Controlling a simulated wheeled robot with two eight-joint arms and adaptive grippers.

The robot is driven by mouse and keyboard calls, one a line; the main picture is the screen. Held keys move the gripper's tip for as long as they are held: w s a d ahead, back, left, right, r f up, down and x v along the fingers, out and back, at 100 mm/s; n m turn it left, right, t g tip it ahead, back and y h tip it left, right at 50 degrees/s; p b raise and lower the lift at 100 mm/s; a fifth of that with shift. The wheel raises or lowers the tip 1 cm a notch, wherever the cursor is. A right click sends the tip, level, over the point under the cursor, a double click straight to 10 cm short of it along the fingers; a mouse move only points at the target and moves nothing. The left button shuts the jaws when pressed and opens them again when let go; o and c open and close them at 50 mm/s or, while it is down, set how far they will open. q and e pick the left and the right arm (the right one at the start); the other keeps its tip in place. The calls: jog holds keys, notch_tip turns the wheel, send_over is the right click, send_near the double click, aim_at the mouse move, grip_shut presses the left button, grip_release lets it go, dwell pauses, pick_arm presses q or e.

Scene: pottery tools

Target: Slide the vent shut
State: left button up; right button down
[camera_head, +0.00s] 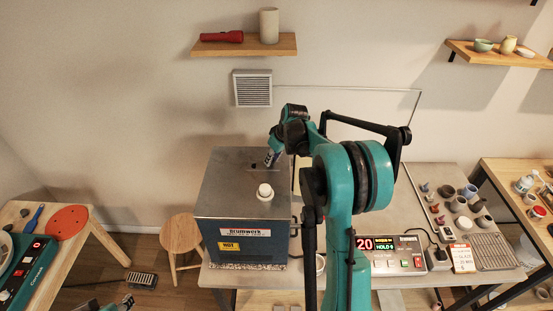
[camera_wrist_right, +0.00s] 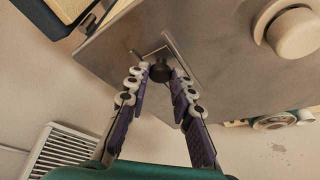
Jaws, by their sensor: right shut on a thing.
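The kiln (camera_head: 240,240) is a blue-grey box with a metal top, standing on the table. The vent (camera_wrist_right: 152,52) is a small metal slide on that top, with a dark slot beside it in the head view. A dark round knob (camera_wrist_right: 160,73) sits on the slide. My right gripper (camera_head: 269,160) reaches down to the kiln top from behind the white plug. In the right wrist view its fingers (camera_wrist_right: 160,76) are shut on the knob, one on each side. The fingers and arm partly hide the vent in the head view.
A white plug (camera_head: 265,191) stands up from the kiln top, close to the vent. A control box (camera_head: 398,262) with lit displays is right of the kiln. Several small pots and a rack (camera_head: 490,252) lie farther right. A stool (camera_head: 182,240) is left.

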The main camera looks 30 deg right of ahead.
aim_at(260, 164)
jog(key=w+a, duration=0.1)
jog(key=a, duration=0.2)
jog(key=shift+w, duration=0.35)
jog(key=shift+d, duration=0.1)
jog(key=c, duration=1.4)
grip_release()
jog(key=shift+c, duration=0.2)
jog(key=shift+o, duration=0.7)
jog(key=shift+s+r, duration=0.1)
jog(key=shift+r, duration=0.2)
jog(key=a+v, duration=0.1)
jog(key=v, duration=1)
jog(key=shift+d+r, duration=0.2)
jog(key=shift+d, duration=0.2)
